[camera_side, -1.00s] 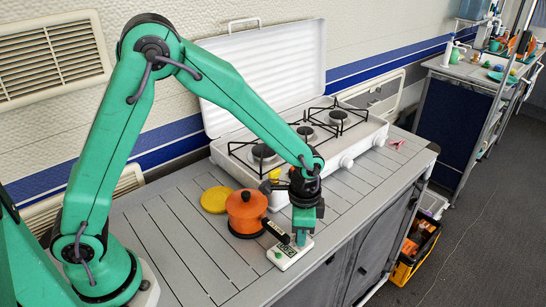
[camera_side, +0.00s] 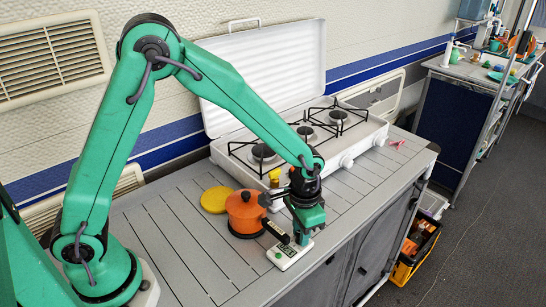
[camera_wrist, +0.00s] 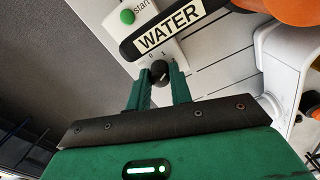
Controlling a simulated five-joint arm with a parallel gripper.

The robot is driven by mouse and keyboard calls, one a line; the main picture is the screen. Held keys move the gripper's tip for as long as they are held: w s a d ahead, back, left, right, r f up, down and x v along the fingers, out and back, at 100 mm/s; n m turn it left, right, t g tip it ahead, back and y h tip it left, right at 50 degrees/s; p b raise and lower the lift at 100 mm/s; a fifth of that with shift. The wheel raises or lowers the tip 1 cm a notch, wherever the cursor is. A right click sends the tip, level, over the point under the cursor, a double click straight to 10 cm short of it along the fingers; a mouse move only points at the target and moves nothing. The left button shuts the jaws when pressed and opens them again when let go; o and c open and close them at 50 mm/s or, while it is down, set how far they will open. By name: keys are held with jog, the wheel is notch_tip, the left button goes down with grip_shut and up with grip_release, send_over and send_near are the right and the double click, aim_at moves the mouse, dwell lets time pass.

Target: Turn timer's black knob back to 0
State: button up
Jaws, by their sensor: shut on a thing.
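The white timer (camera_side: 288,258) lies on the grey slatted counter near its front edge, with a green start button (camera_wrist: 127,17). Its black knob (camera_wrist: 159,69) shows in the wrist view between my two green fingertips, beside printed marks 0 and 1. My gripper (camera_wrist: 160,75) points down at the knob and is shut on it; in the side view my gripper (camera_side: 304,238) hides the knob. I cannot tell which mark the knob points to. A black handle with a WATER label (camera_wrist: 168,29) crosses over the timer and hides part of its face.
An orange pot (camera_side: 245,212) stands just left of the timer, its black handle (camera_side: 275,231) reaching toward it. A yellow disc (camera_side: 215,199) lies behind the pot. A white gas stove (camera_side: 222,155) stands behind. The counter to the left is clear.

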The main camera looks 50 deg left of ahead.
jog(key=shift+n, duration=0.5)
jog(key=n, duration=0.5)
jog(key=shift+n, duration=0.3)
jog(key=n, duration=0.6)
dwell(0.4)
jog(key=o, duration=1.6)
jog(key=shift+c, duration=0.2)
